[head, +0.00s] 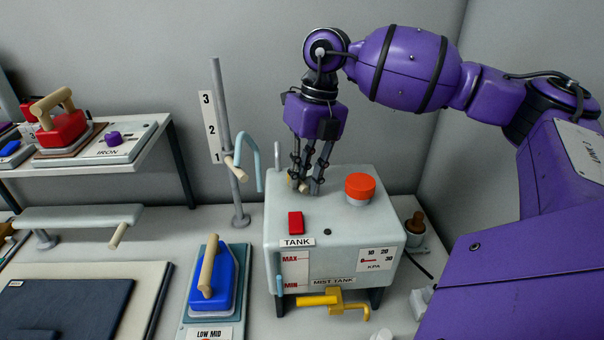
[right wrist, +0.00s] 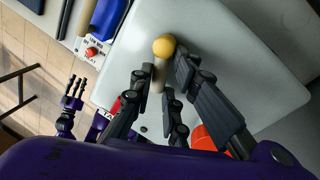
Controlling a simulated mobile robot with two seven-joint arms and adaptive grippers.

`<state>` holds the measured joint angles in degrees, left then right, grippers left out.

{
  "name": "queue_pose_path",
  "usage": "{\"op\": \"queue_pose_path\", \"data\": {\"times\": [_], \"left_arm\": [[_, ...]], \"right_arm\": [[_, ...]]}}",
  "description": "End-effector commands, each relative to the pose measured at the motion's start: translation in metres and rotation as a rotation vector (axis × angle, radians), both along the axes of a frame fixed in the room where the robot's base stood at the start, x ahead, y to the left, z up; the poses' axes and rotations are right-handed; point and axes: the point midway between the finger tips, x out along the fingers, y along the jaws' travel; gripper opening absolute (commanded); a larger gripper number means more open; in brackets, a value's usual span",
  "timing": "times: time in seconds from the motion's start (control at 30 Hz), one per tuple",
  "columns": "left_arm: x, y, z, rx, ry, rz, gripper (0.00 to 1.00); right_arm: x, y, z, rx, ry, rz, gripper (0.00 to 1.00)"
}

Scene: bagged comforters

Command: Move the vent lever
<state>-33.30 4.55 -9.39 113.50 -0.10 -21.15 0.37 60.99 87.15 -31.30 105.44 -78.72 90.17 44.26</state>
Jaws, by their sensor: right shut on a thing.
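The mist tank (head: 335,225) is a pale box on dark legs, standing on the bench. The vent lever is a short tan rod (head: 303,187) on its top. In the right wrist view its yellow round knob (right wrist: 164,46) shows at the end of the tan rod. My right gripper (head: 306,184) reaches down from above with its dark fingers closed around the lever; the fingers partly hide it in the head view. My left gripper (right wrist: 73,90) shows only in the right wrist view, away from the tank, with its fingers apart and empty.
An orange-red cap (head: 360,187) and a red switch (head: 295,222) sit on the tank top near my fingers. A grey post (head: 226,140) with a numbered scale stands left of the tank. A blue iron (head: 211,280) stands at the front left. A yellow tap (head: 335,303) is below the tank.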

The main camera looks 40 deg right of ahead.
Motion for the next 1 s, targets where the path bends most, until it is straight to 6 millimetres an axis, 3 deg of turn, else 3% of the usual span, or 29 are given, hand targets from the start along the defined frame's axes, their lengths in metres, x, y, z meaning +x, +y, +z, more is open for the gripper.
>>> {"op": "queue_pose_path", "data": {"times": [0.37, 1.0], "left_arm": [[-0.002, 0.002, -0.004, 0.003, 0.004, 0.001, 0.32], [-0.005, 0.004, -0.014, 0.009, 0.011, 0.0, 0.32]], "right_arm": [[0.001, -0.002, 0.001, 0.009, -0.003, 0.147, 0.0], [0.009, -0.018, 0.001, 0.01, -0.004, 0.737, 0.0]]}}
